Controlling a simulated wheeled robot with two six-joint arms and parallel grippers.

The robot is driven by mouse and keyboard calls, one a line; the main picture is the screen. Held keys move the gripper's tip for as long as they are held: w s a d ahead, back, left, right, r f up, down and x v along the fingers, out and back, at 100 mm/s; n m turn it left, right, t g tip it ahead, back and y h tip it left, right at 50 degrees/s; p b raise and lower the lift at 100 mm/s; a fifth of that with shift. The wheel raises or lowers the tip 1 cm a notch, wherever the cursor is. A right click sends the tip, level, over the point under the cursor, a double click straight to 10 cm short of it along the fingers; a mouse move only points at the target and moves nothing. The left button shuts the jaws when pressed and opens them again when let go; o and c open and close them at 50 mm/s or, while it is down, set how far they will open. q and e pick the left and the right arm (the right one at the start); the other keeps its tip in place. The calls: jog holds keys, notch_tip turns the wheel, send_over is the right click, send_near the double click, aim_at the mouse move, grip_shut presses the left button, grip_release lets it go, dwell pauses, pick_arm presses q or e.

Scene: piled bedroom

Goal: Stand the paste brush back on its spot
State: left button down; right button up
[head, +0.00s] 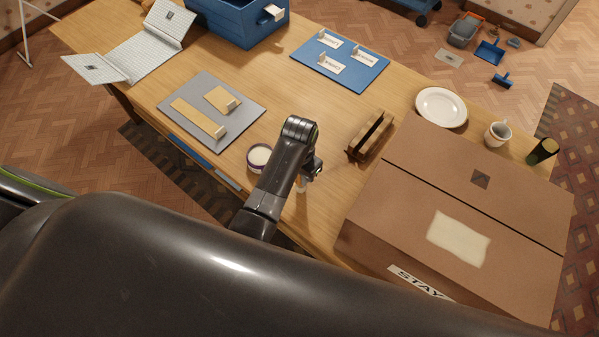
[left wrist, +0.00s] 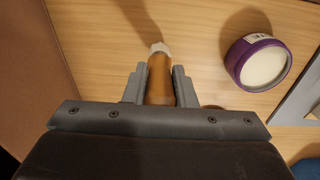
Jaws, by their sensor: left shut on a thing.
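My left gripper (head: 311,172) is over the near part of the wooden table (head: 285,110), mostly hidden behind its own wrist in the head view. In the left wrist view its fingers are shut on the paste brush (left wrist: 160,82), with an orange-brown body and a pale end pointing away from the gripper. In the head view only a small pale part of the brush (head: 301,186) shows below the gripper. I cannot tell whether it touches the table. A purple-rimmed round tub (head: 259,157) with white content stands to the left; it also shows in the left wrist view (left wrist: 259,63). My right gripper is out of view.
A large cardboard box (head: 400,205) fills the table's right. A brown wooden rack (head: 370,137) stands close to my gripper. A grey mat (head: 212,96), a blue mat (head: 357,76), a blue crate (head: 235,27), a plate (head: 441,107) and a mug (head: 497,134) lie further off.

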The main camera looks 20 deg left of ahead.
pick_arm(q)
jog(key=shift+f, duration=0.8)
jog(key=c, duration=1.1)
grip_release()
notch_tip(320, 180, up, 3)
jog(key=shift+r+p, duration=0.15)
jog(key=shift+p, duration=0.95)
jog(key=shift+r, duration=2.4)
